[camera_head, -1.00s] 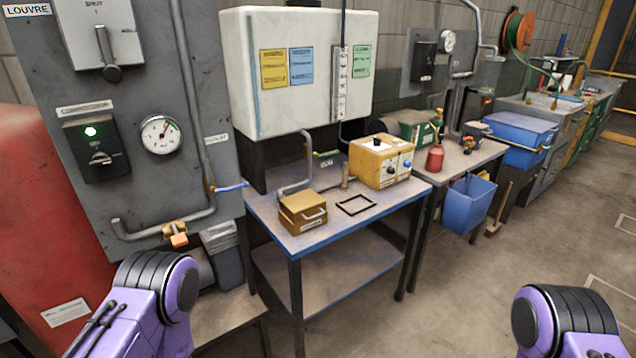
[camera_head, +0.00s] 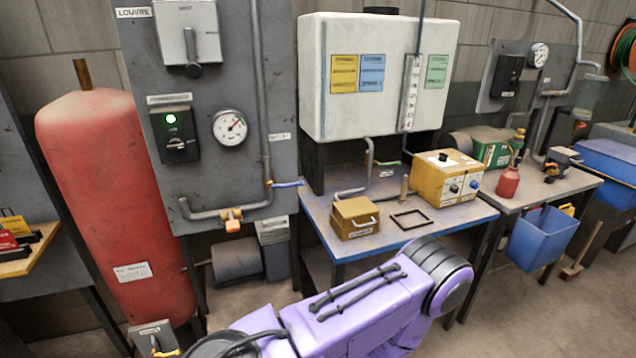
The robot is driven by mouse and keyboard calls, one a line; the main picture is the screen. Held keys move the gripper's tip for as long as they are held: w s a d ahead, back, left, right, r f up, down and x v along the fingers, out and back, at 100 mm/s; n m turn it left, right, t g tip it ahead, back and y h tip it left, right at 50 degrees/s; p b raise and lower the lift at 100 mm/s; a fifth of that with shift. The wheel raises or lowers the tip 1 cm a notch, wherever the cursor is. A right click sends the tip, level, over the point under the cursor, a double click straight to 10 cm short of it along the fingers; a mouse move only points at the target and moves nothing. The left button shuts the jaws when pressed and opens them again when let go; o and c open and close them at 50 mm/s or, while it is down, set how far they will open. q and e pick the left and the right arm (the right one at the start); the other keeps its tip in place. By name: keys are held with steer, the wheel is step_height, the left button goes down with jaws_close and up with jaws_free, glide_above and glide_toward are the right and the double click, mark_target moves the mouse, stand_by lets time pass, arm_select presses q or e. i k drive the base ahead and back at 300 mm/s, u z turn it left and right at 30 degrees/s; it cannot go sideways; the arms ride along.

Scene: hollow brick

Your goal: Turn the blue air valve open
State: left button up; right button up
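The blue air valve is a small blue lever (camera_head: 288,184) on the lower part of the thin vertical pipe (camera_head: 261,110) at the right side of the grey wall panel (camera_head: 215,85). The lever sticks out sideways to the right, roughly level, across the pipe. A small orange fitting (camera_head: 232,225) sits on the pipe's lower run. The round gauge (camera_head: 230,127) has its needle pointing up and right. My purple arm crosses the bottom middle of the view, below and apart from the valve. Neither gripper is in view.
A red tank (camera_head: 110,190) stands left of the panel. Right of the valve is a blue-edged bench (camera_head: 330,243) with a brown box (camera_head: 355,217) and a yellow control unit (camera_head: 447,177). A white tank (camera_head: 375,75) hangs above. Open space lies just in front of the valve.

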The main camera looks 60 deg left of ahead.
mark_target(288, 185)
steer(key=u, duration=0.05)
steer(key=i, duration=2.45)
steer(key=u, duration=3.15)
